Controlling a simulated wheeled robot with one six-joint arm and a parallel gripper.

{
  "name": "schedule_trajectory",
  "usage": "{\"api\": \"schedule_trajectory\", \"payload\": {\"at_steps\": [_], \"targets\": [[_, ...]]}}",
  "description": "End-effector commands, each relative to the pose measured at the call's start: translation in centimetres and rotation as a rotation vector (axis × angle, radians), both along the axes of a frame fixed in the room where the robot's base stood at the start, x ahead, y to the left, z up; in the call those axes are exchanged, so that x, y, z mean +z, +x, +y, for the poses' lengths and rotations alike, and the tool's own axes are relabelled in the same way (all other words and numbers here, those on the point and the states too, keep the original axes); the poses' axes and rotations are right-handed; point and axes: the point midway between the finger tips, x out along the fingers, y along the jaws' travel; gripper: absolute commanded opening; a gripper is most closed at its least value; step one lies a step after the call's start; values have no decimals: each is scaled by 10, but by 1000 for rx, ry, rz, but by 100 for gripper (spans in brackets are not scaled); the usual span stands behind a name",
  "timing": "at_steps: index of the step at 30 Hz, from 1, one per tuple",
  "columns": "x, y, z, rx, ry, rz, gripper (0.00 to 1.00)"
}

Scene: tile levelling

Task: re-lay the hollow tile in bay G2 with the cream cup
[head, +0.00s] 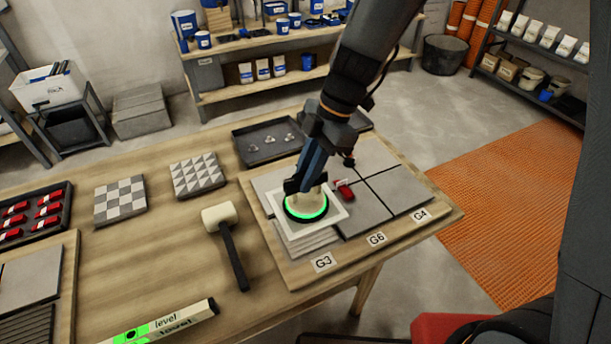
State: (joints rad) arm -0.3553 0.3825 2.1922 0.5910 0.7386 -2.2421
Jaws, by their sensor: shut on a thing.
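My gripper (307,190) is shut on the cream cup, which has a cream body (305,204) and a black base with a glowing green ring (306,217). The cup is upright on the middle of a pale, white-edged tile (335,217). I cannot tell whether the tile touches the bed.
A red piece (344,190) lies close beside the pale tile. A mallet (231,242), patterned tiles (197,175), a dark tray (268,141) and a level (160,326) are on the table.

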Motion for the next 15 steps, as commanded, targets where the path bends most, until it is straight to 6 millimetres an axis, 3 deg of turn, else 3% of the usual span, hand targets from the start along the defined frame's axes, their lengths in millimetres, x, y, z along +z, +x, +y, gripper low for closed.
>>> {"api": "schedule_trajectory", "payload": {"at_steps": [10, 15], "targets": [[1, 0, 1, 1, 1, -1, 0], [1, -7, 14, 2, 1, -2, 0]]}}
